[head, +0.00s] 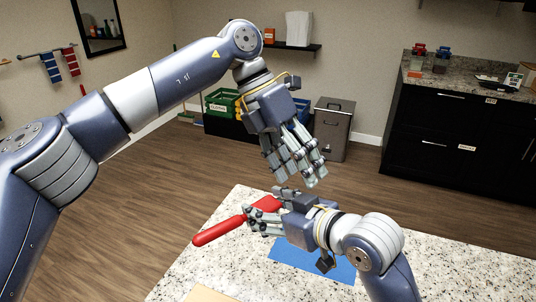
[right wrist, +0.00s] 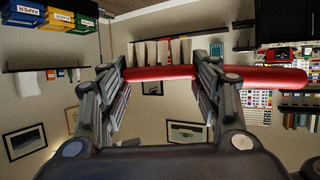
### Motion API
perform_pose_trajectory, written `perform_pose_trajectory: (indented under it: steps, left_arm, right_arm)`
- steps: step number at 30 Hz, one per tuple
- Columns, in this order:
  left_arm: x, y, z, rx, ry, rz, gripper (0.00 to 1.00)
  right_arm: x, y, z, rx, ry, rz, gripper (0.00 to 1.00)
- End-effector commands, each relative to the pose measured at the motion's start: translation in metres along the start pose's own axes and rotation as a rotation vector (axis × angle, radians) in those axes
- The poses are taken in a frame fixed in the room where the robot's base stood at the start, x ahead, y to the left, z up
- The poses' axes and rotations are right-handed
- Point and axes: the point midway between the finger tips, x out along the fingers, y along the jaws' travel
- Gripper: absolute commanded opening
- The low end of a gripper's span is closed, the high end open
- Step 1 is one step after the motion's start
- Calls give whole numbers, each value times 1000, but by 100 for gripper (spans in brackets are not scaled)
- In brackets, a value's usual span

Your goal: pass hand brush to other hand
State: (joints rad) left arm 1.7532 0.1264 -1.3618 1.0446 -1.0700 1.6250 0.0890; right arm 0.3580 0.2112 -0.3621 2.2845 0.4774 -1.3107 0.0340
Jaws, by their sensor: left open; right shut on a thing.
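The red hand brush (head: 218,231) is held above the granite counter, its rounded handle end pointing left and toward me. My right gripper (head: 262,214) is shut on it and hides part of it. The right wrist view shows the red brush (right wrist: 262,78) lying across between both fingers and sticking out to the right; I cannot make out bristles. My left gripper (head: 296,172) is open and empty, pointing down above and to the right of the right gripper, apart from the brush.
The granite counter (head: 440,275) carries a blue mat (head: 310,262) beneath my right gripper and a tan board (head: 208,294) at the near edge. Behind are a grey bin (head: 333,130), a green crate (head: 220,103) and a black cabinet (head: 440,130), across open wood floor.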

Motion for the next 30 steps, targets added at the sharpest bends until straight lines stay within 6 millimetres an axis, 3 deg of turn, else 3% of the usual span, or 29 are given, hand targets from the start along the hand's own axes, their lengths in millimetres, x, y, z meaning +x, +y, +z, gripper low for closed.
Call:
perform_pose_trajectory:
  steps: [6, 13, 17, 30]
  left_arm:
    - [-28, 18, -20, 20, 158, 336, 61]
    - [-39, 29, -28, 12, 214, 464, 61]
    - [-26, 36, -32, 12, 218, 464, 61]
    - [43, 70, -47, 12, 214, 461, 61]
  right_arm:
    - [0, 0, 0, 0, 2, 0, 31]
    - [0, 0, 0, 0, 2, 0, 31]
    - [0, 0, 0, 0, 2, 0, 31]
    - [0, 0, -1, 0, 2, 0, 31]
